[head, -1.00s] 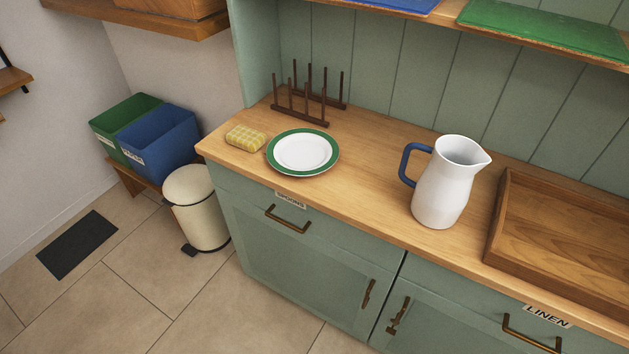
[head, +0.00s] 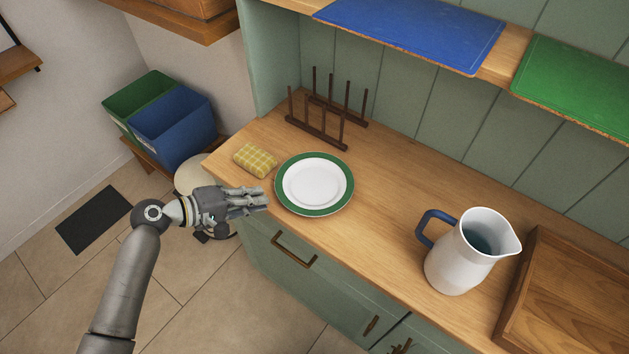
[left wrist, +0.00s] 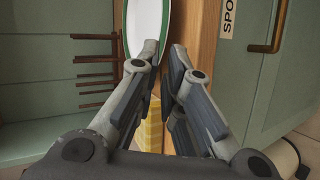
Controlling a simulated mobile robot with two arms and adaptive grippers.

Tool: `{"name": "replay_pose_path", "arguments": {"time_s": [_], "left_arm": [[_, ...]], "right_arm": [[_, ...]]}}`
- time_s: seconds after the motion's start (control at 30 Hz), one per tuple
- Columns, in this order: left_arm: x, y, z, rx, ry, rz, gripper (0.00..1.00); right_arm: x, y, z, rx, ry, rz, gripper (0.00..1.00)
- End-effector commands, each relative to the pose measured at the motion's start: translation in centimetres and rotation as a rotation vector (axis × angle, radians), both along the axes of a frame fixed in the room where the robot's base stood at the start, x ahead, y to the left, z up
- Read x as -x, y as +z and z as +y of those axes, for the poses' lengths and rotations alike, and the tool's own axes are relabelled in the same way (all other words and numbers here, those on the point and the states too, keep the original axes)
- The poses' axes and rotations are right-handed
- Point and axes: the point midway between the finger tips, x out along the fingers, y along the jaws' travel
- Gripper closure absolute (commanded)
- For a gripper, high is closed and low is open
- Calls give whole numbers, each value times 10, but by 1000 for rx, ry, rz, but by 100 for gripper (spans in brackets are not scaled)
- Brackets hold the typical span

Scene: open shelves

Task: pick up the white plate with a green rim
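The white plate with a green rim (head: 314,184) lies flat on the wooden counter, near its front edge. It also shows at the top of the left wrist view (left wrist: 146,25), partly hidden by a finger. My left gripper (head: 264,198) is just left of the plate, by the counter's front edge, and looks apart from it. In the left wrist view its fingers (left wrist: 165,52) are parted by a narrow gap with nothing held between them. My right gripper is not in view.
A yellow checked sponge (head: 256,160) lies left of the plate. A dark plate rack (head: 318,131) stands behind it. A white jug (head: 462,262) and a wooden tray (head: 520,290) are to the right. Bare counter (head: 395,205) lies between plate and jug.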

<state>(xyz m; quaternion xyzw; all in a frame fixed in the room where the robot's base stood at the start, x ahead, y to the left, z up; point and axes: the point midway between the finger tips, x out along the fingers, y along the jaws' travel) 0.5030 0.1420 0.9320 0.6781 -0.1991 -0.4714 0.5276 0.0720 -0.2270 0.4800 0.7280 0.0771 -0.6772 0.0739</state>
Motion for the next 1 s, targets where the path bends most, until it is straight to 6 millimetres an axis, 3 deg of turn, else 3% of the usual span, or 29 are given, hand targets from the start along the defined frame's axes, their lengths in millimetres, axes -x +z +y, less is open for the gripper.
{"name": "replay_pose_path", "arguments": {"time_s": [0.3,0.5,0.77,0.87,1.0], "left_arm": [[-14,-9,-29,3,0,1,91],[-24,-22,-45,0,1,0,91],[-25,-24,-46,-3,1,-1,91],[-25,-24,-46,-3,1,-1,100],[-25,-24,-46,-3,0,-1,100]], "right_arm": [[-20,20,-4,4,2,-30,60],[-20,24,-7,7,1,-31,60],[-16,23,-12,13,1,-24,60],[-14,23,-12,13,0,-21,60],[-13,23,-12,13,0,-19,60]]}}
